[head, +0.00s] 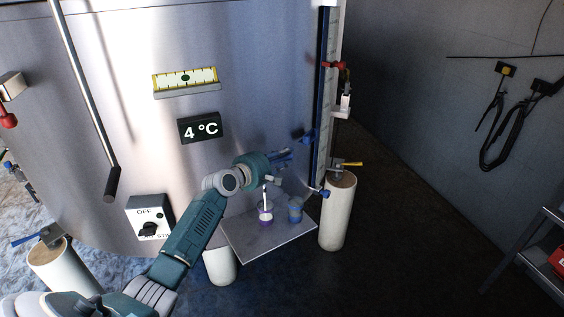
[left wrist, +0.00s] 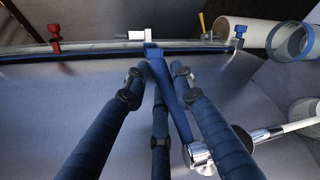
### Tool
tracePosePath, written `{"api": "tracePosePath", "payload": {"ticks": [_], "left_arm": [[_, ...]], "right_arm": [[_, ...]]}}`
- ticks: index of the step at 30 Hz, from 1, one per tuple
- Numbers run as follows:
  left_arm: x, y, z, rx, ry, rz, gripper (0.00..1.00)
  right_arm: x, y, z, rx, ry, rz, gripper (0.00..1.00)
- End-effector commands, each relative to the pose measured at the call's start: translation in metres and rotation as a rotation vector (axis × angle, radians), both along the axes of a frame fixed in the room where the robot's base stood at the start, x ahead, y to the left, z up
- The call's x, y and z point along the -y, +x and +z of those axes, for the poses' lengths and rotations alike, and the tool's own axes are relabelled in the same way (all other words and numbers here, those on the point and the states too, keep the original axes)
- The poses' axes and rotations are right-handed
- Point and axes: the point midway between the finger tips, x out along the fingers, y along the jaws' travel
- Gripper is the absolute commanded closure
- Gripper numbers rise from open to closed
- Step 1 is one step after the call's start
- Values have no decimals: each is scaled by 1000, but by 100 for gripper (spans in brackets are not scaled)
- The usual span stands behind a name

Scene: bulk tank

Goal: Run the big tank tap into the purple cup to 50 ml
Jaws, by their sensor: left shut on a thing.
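The purple cup (head: 265,215) stands on a metal shelf (head: 268,241) at the front of the big tank (head: 100,170). A pale vertical piece (head: 265,195) rises above the cup; I cannot tell if it is spout or running liquid. My left gripper (head: 286,157) is level with the tap, above and right of the cup. In the left wrist view its dark blue fingers (left wrist: 157,80) are shut around the tap's blue lever (left wrist: 172,95). The level in the cup is hidden.
A blue cup (head: 295,210) stands right of the purple cup. A gauge tube (head: 324,90) with red and blue clamps runs down the tank's right edge. A white tank leg (head: 338,215) stands close to the shelf's right side.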

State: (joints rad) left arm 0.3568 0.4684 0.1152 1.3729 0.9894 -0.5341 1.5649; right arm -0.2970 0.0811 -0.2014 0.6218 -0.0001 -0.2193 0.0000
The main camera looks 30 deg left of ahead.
Motion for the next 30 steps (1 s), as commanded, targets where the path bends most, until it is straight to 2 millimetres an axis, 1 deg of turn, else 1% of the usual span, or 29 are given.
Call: {"api": "tracePosePath", "payload": {"ticks": [1,2,5,6,9,16,20,23,26,30], "left_arm": [[-1,0,-1,-3,5,0,100],[-1,0,-1,-3,5,0,100],[-1,0,-1,-3,7,1,100],[-1,0,-1,-4,7,2,74],[-1,0,-1,-3,6,2,55],[-1,0,-1,-2,3,3,55],[-1,-4,0,-2,3,3,55],[-2,-15,1,-2,3,3,55],[-4,-32,5,-4,4,2,55],[-7,-63,12,-4,6,2,55]], "right_arm": [[-1,8,2,13,2,0,100],[-1,11,2,18,3,0,100],[-2,13,2,20,2,-1,100],[-1,12,2,19,2,-1,100],[-1,7,1,9,1,-1,100],[0,-10,0,-14,-1,-2,100],[0,-8,0,-11,0,-3,100],[0,-6,0,-9,0,-3,100],[0,-6,0,-7,1,-2,100],[0,-5,1,-6,0,-2,100]]}}
